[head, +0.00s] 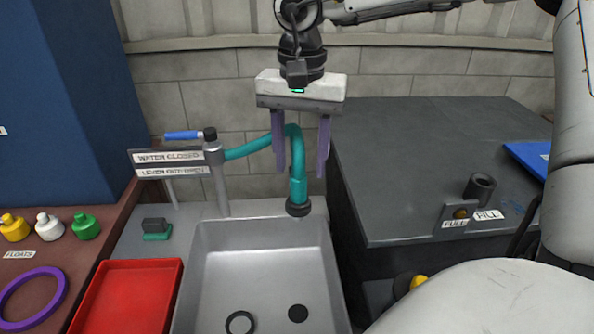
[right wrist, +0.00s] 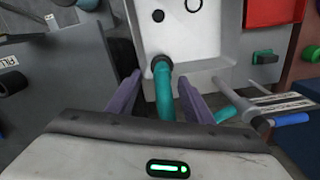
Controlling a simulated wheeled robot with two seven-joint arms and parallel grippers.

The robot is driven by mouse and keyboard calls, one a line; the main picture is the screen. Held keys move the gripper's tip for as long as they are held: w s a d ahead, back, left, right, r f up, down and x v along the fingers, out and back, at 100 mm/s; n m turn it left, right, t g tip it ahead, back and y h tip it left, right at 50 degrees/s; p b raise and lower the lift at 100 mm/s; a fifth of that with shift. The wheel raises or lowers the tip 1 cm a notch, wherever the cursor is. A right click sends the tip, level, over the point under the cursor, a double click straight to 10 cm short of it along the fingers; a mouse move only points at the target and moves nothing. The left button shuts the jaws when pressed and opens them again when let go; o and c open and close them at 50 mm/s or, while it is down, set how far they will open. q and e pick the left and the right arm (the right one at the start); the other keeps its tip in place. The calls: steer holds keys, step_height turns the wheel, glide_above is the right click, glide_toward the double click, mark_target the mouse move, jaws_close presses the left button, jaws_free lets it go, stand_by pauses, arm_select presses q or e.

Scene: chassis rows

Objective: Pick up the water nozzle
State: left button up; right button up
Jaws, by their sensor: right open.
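The water nozzle (head: 298,190) is a teal hose with a dark tip, hanging down over the grey sink (head: 208,270) from a grey post (head: 218,180). A blue lever (head: 183,135) sits at the top of the post. My right gripper (head: 301,172) is open, pointing down, with its two purple fingers on either side of the hose. In the right wrist view the nozzle (right wrist: 163,88) lies between the open fingers (right wrist: 157,85), with gaps visible on both sides. I cannot tell whether a finger touches it. My left gripper is not in view.
A red tray (head: 127,298) stands left of the sink. A purple ring (head: 32,297) and several coloured floats (head: 85,225) lie further left. A dark grey counter (head: 420,160) with a short black cylinder (head: 480,187) is at right. Signs (head: 168,157) stick out left of the post.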

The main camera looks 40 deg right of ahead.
mark_target(298, 178)
steer(key=f, duration=0.5)
steer(key=shift+w, duration=0.35)
steer(key=shift+r, duration=0.1)
jaws_close()
